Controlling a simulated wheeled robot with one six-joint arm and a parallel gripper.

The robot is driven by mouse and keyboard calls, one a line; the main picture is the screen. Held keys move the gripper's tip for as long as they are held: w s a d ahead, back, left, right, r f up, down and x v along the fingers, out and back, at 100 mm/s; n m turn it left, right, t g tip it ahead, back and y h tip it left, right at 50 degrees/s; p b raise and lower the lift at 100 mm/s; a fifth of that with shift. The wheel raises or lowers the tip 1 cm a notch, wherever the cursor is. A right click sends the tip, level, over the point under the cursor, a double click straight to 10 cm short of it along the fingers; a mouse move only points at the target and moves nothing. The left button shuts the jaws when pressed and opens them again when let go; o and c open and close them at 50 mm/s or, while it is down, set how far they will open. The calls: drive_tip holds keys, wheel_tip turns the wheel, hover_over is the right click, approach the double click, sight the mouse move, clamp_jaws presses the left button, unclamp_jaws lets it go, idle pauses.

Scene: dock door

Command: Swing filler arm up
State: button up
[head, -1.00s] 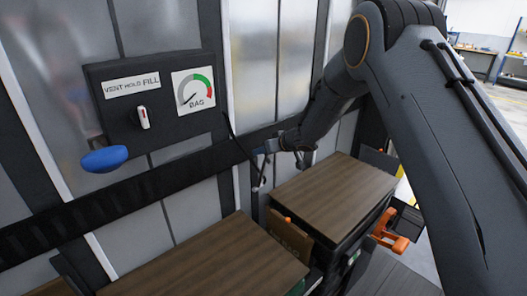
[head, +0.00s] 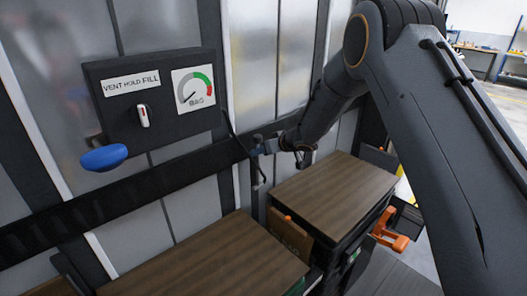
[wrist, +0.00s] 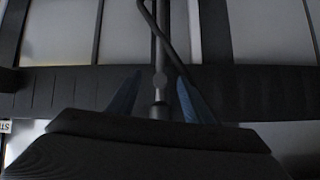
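The filler arm appears as a thin dark rod (wrist: 158,52) running upright in the wrist view, with a small round joint on it. It is partly visible beside the black rail in the head view (head: 256,176). My gripper (wrist: 158,82) has two blue fingers standing apart, one on each side of the rod, with gaps showing between rod and fingers. In the head view my gripper (head: 262,146) is at the rail, right of the control panel; its fingers are small there. The lower end of the rod is hidden by my gripper body in the wrist view.
A black hose hangs beside the rod. Wood-topped loads (head: 335,192) stand below, near an orange handle (head: 391,236).

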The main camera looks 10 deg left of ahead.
drive_tip(key=shift+s+d+r, duration=0.15)
drive_tip(key=shift+d+r, duration=0.25)
drive_tip(key=shift+r, duration=0.05)
drive_tip(key=b+v, duration=0.2)
drive_tip(key=v, duration=0.4)
drive_tip(key=shift+s+d, duration=0.2)
drive_tip(key=shift+s, duration=0.05)
drive_tip(key=shift+r, duration=0.1)
